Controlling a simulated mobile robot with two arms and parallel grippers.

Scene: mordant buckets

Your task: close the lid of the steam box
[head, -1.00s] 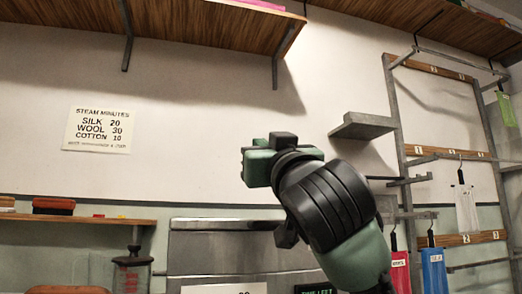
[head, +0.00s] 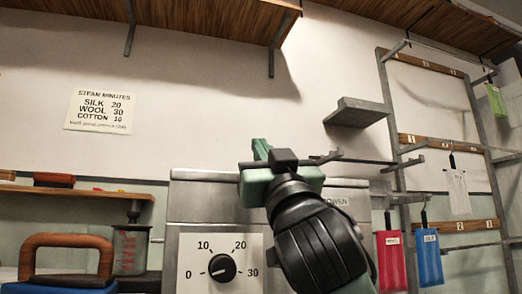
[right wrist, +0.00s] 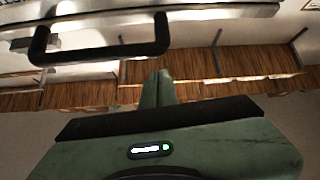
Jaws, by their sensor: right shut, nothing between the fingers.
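The steam box (head: 188,235) is a grey metal box with a white dial panel, in the lower middle of the head view. A grey metal panel with a rounded top edge (head: 205,176), which looks like its lid, rises above the dial; its exact angle is hard to tell. In the right wrist view a metal edge, likely the lid (right wrist: 210,16), carries a black bar handle (right wrist: 105,48). My right gripper (head: 260,150) is shut and empty, in front of the panel's top edge in the head view, apart from the handle in the wrist view. My left gripper is out of view.
A wooden-handled blue iron (head: 66,242) is at the lower left, by a small shelf (head: 85,190). A grey wall ledge (head: 357,112) and a metal rack (head: 388,120) with hanging red (head: 391,260) and blue (head: 429,258) pieces stand at right. Wooden shelves (head: 200,15) hang above.

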